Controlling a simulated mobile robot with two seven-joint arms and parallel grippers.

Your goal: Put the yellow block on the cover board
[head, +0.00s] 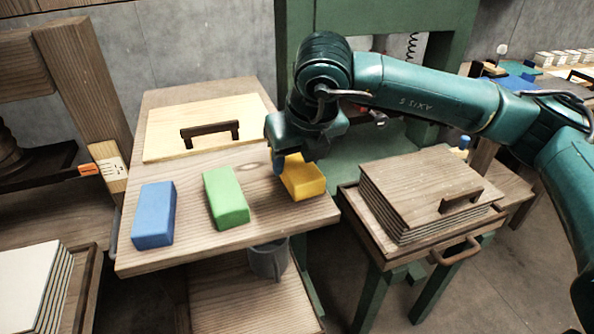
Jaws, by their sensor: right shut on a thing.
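The yellow block (306,183) is at the right side of the wooden table, next to the green block (226,197). My right gripper (291,166) comes down over it from behind and is shut on it, covering its far left part. I cannot tell whether the block touches the table or is just above it. A pale board with a dark handle (165,143) lies flat at the back of the same table. A darker brown board with a handle (405,188) tops a stack on the right. Which one is the cover board is not marked. My left gripper is not in view.
A blue block (154,214) stands left of the green one on the wooden table (185,254). A grey mug (268,261) is below its front edge. The stack sits in a wooden tray (392,252) on a green stand. A green frame (295,50) rises behind.

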